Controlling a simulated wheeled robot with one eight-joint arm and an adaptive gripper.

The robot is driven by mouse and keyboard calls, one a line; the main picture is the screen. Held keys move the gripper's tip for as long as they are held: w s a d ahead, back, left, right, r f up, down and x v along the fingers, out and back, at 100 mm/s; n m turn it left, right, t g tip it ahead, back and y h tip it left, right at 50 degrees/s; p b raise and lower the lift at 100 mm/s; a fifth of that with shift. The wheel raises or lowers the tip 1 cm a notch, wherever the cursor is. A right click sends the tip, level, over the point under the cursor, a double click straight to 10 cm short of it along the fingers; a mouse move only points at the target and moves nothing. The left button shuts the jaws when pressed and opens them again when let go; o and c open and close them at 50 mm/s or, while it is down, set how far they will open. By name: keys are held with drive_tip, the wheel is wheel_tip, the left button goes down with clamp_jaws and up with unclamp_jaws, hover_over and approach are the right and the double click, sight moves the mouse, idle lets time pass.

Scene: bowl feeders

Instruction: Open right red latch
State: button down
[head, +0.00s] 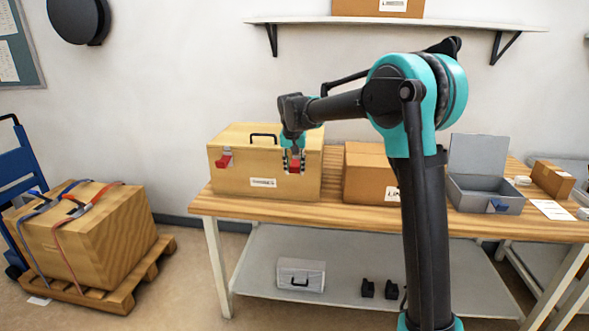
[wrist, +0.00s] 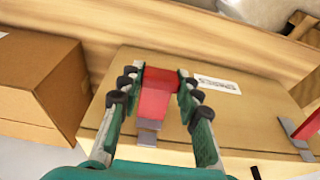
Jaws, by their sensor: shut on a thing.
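A light wooden box (head: 238,178) with a black top handle stands on the left part of the table. Two red latches are on its front face. My gripper (head: 293,162) points down at the front of the box and is shut on the right red latch (head: 295,167). In the wrist view the right red latch (wrist: 157,92) lies between both fingers, with a grey metal plate at its end. The left red latch (head: 223,161) is free of the gripper and also shows at the right edge of the wrist view (wrist: 308,129).
A cardboard box (head: 365,176) stands just right of the wooden box. A grey open-lidded case (head: 484,195) is farther right on the wooden table (head: 330,214). A strapped crate (head: 95,240) sits on a pallet at left. A wall shelf (head: 400,23) is above.

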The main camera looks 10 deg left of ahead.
drive_tip(key=c, duration=1)
unclamp_jaws()
drive_tip(key=shift+c, duration=0.2)
drive_tip(key=shift+r, duration=0.1)
drive_tip(key=v, duration=1.1)
drive_tip(key=shift+r, duration=0.35)
drive_tip(key=shift+s, duration=0.1)
